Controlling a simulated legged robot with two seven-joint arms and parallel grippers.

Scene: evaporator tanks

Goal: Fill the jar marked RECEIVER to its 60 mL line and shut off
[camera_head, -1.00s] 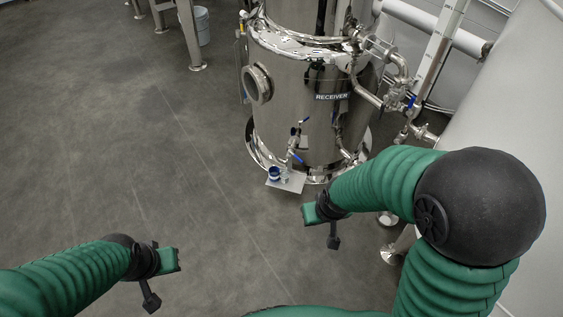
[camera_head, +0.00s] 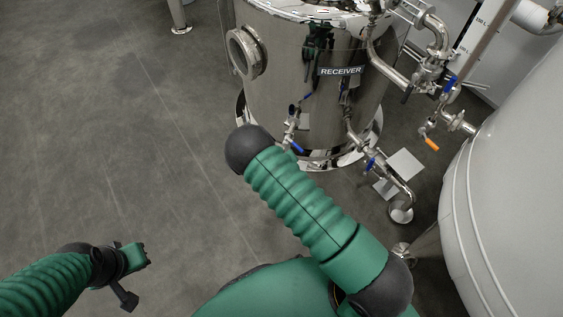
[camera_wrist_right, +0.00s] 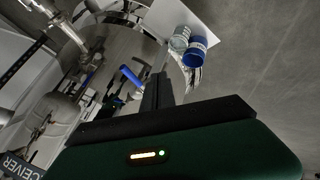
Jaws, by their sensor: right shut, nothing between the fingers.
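The steel tank (camera_head: 300,85) bears a RECEIVER sign (camera_head: 340,71). In the right wrist view, a small clear jar (camera_wrist_right: 180,38) stands on a white plate (camera_wrist_right: 187,16), beside a blue round piece (camera_wrist_right: 197,52) that may be a cap. No label or fill line is readable. The head view hides them behind my right arm. A blue valve handle (camera_wrist_right: 130,76) shows near my right gripper (camera_wrist_right: 157,88), which is shut and empty; contact is unclear. In the head view, blue handles (camera_head: 296,147) sit low on the tank. My left gripper (camera_head: 134,258) is over open floor, its jaws unclear.
Pipes with a blue-handled valve (camera_head: 370,164) and an orange-handled valve (camera_head: 432,144) stand right of the tank. White plates (camera_head: 405,163) lie near them. A large pale tank (camera_head: 510,200) bounds the right side.

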